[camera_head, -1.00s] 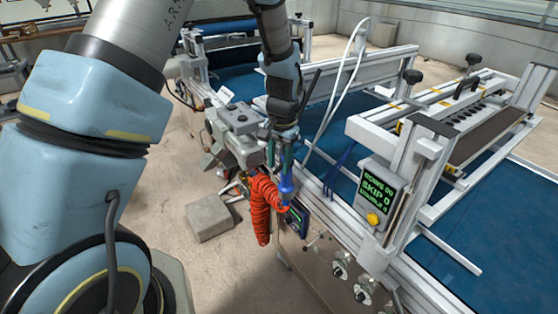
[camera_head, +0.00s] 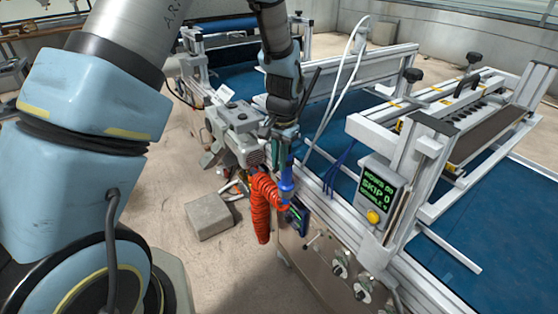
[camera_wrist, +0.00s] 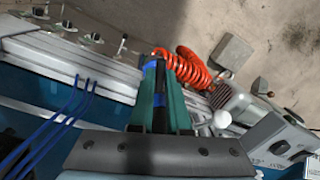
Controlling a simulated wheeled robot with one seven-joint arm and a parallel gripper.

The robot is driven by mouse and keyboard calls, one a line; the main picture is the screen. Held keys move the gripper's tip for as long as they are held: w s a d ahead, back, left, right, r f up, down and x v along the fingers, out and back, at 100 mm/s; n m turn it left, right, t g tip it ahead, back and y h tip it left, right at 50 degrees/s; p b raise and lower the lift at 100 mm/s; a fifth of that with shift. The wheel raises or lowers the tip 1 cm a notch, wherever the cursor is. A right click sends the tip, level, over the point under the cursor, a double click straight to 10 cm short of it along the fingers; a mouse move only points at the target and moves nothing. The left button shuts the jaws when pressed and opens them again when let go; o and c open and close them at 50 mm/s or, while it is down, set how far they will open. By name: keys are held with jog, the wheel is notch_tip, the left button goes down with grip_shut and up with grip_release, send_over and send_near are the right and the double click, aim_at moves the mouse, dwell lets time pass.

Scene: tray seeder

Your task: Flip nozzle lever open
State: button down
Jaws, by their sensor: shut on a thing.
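My gripper (camera_head: 284,158) points down at the near side of the machine, with its green fingers (camera_wrist: 160,95) close together. It is shut on a blue tool (camera_head: 286,182), a bit of which shows between the fingertips in the wrist view (camera_wrist: 151,66). A red coiled hose (camera_head: 260,205) hangs at the tool's lower end. A small pale lever (camera_head: 312,241) sticks out of the cabinet side, below and right of my gripper and apart from it. I cannot tell for sure whether this is the nozzle lever.
A small dark screen (camera_head: 298,216) sits close beside the hose. A grey motor unit (camera_head: 236,125) stands left of my gripper. A grey block (camera_head: 208,216) lies on the floor. A display box (camera_head: 376,190) is at the right.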

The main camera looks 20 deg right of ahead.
jog(key=shift+s+d+n, duration=0.15)
jog(key=shift+n, duration=0.4)
jog(key=shift+s+d+n, duration=0.15)
jog(key=shift+n, duration=0.4)
jog(key=c, duration=0.9)
grip_release()
jog(key=r+b, duration=0.1)
jog(key=r, duration=0.2)
jog(key=r+b, duration=0.1)
jog(key=r, duration=0.3)
jog(key=r+b, duration=0.1)
jog(key=r, duration=0.2)
jog(key=shift+s+d+r, duration=0.25)
jog(key=shift+r, duration=0.15)
